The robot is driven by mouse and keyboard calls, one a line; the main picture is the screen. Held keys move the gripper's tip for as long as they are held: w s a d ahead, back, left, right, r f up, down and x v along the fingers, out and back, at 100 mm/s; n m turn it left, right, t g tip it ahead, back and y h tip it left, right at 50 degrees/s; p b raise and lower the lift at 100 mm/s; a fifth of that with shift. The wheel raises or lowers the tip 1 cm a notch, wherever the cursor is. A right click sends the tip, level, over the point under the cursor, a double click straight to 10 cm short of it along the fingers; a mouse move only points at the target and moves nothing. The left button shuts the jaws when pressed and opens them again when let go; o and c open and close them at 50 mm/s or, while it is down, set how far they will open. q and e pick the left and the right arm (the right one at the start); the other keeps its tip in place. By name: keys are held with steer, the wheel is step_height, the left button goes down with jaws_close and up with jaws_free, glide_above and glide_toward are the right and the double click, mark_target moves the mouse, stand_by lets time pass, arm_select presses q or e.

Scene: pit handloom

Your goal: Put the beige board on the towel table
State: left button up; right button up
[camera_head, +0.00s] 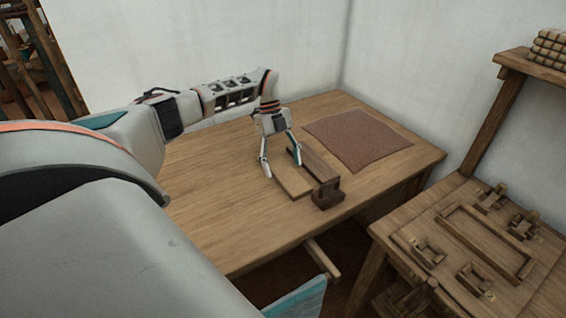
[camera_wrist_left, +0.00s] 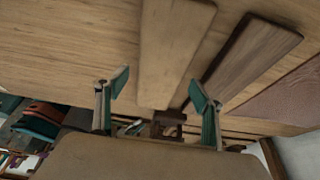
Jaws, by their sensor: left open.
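The beige board (camera_head: 292,182) lies flat on the wooden table (camera_head: 217,200), which also bears a reddish-brown towel (camera_head: 358,138) toward its back right. My left gripper (camera_head: 281,166) is open, pointing down over the board's far end, with nothing held. In the left wrist view the beige board (camera_wrist_left: 174,45) runs between and beyond the two spread fingertips (camera_wrist_left: 158,88). I cannot tell whether the fingers touch it. My right gripper is not in view.
A darker brown board (camera_head: 320,162) lies just right of the beige one, close to the right finger. A dark brown notched block (camera_head: 327,194) stands at their near ends. A second wooden table (camera_head: 455,235) with small fittings stands at right. The table's left part is clear.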

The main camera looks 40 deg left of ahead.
arm_select(q)
steer(key=v, duration=1.1)
stand_by(0.3)
